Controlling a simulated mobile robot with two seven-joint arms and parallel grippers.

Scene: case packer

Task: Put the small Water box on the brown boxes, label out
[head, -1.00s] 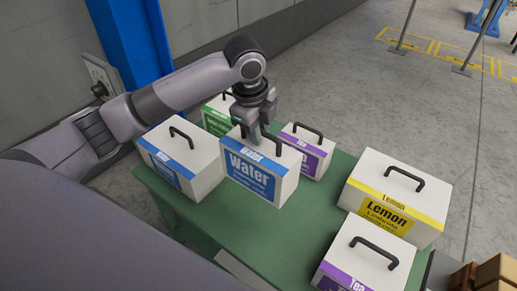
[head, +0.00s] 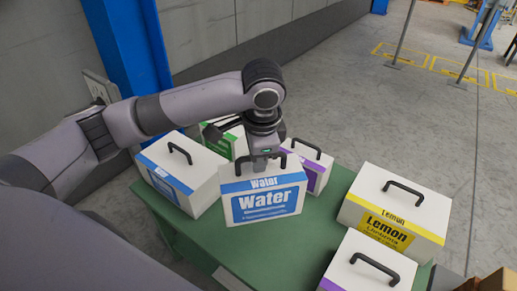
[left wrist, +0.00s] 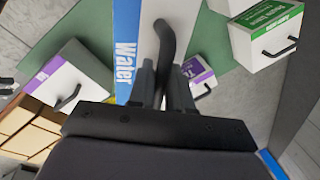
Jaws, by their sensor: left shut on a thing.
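The small Water box (head: 266,203) is white with a blue label and a black handle. My left gripper (head: 264,160) is shut on that handle from above. The box hangs upright, its label facing my head camera; the gap beneath it is hard to judge. In the left wrist view the fingers (left wrist: 161,88) close on the handle, and the box's top and blue label strip (left wrist: 127,55) show. The brown boxes (head: 497,281) are partly visible at the head view's bottom right corner; they also show in the left wrist view (left wrist: 25,128). My right gripper is out of view.
The green table (head: 237,252) holds another blue-labelled box (head: 190,170), a green-labelled box (head: 222,145) and a purple-labelled box (head: 316,172) behind. A yellow Lemon box (head: 400,208) and another purple-labelled box (head: 365,265) stand on the right.

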